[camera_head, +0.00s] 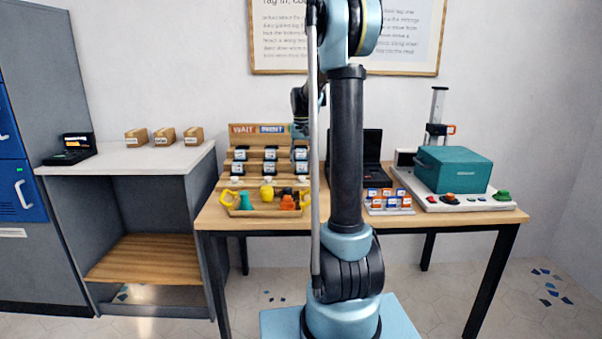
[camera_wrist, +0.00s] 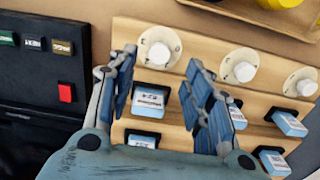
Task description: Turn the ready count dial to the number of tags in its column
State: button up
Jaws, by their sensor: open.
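A wooden tag board (camera_head: 258,129) stands at the left of the table, with "WAIT" and "PRINT" headers; the third header is hidden behind my arm. In the wrist view the leftmost white dial (camera_wrist: 160,50) sits between my fingertips. My gripper (camera_wrist: 160,60) is open, one finger on each side of that dial; I cannot tell whether they touch it. Below it in that column are two pale blue tags, one nearer (camera_wrist: 150,100) and one lower (camera_wrist: 142,140); my gripper hides anything beyond. A middle dial (camera_wrist: 240,68) and a right dial (camera_wrist: 302,83) show too.
A black device (camera_wrist: 40,75) with a red button and small labels lies left of the board in the wrist view. A tray (camera_head: 260,212) with yellow, teal and orange items is in front of the board. A teal box (camera_head: 453,169) stands at the right.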

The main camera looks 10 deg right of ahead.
aim_at(302, 177)
jog(key=shift+r, duration=2.8)
jog(key=s+f+n+t, duration=0.1)
jog(key=s+f, duration=0.1)
jog(key=s, duration=2.1)
jog(key=s+f+n+t, duration=0.1)
jog(key=s+f, duration=1.3)
jog(key=s, duration=0.4)
jog(key=shift+f, duration=0.1)
